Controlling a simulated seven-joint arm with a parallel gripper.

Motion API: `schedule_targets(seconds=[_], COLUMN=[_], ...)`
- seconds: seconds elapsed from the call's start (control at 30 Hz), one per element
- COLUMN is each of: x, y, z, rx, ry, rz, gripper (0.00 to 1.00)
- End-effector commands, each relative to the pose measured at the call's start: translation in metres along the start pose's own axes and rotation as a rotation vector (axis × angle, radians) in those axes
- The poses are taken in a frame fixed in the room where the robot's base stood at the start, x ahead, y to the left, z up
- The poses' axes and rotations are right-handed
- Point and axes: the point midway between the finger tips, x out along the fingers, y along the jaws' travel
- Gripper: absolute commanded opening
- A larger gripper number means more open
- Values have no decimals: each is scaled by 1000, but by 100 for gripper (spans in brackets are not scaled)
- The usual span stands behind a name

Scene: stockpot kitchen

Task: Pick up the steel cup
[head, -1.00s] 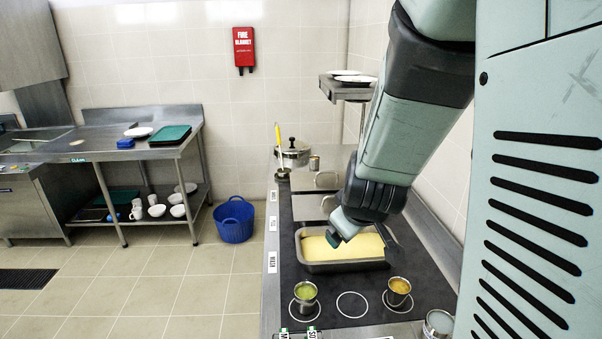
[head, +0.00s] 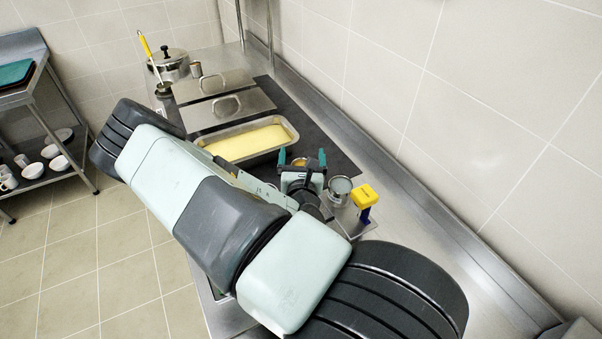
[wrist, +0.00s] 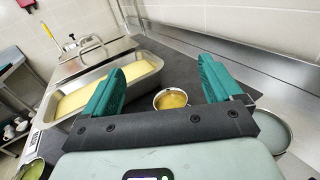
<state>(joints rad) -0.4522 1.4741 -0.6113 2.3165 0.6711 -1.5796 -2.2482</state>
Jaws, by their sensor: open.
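My gripper (head: 302,158) is open and empty, its two teal fingers spread; they also show in the wrist view (wrist: 161,66). In the wrist view a steel cup with orange-yellow contents (wrist: 171,99) stands on the dark counter panel, seen between the fingers and beyond them. In the head view the gripper partly hides this cup. A steel cup with grey contents (head: 340,187) stands just right of the gripper. A cup with green contents (wrist: 33,170) is cut off at the wrist view's lower left. A small steel cup (head: 196,69) stands beside the pot at the back.
A tray of yellow food (head: 246,143) lies left of the gripper, with lidded pans (head: 226,107) behind it. A lidded pot (head: 170,64) stands at the back. A yellow-topped blue item (head: 365,198) stands right of the cups. The wall runs along the right.

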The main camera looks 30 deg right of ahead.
Motion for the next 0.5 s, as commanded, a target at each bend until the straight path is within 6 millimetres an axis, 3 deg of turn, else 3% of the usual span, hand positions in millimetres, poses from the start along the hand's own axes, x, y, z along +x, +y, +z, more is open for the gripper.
schedule_targets(seconds=[0.17, 0.5], x=[-2, -1], y=[-1, -5], z=[-12, -78], rx=[-55, -50], ry=[-17, -16], rz=[26, 22], gripper=[92, 92])
